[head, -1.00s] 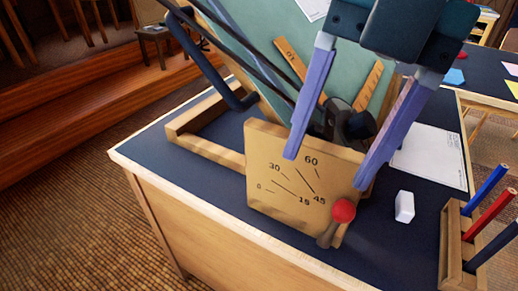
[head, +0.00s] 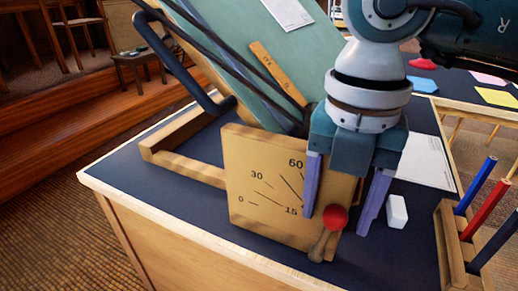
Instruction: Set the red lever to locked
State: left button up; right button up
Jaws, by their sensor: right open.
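The red lever (head: 335,217) has a round red knob on a short grey-brown arm. It is mounted at the lower right of a wooden dial board (head: 255,180) marked with angle numbers, and its knob points up and slightly right. My right gripper (head: 340,222) is open, pointing down, with one purple finger left of the knob and the other to its right. I cannot tell whether a finger touches the knob. The gripper hides the board's upper right part. No locked mark is readable. My left gripper is not in view.
A tilted green drafting board (head: 240,60) with a wooden ruler (head: 277,73) rises behind the dial. A white eraser (head: 397,211) lies just right of the gripper. A pencil rack (head: 453,245) stands at the right edge. A paper sheet (head: 425,160) lies behind the eraser.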

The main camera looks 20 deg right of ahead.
grip_shut()
dwell(0.5)
dwell(0.9)
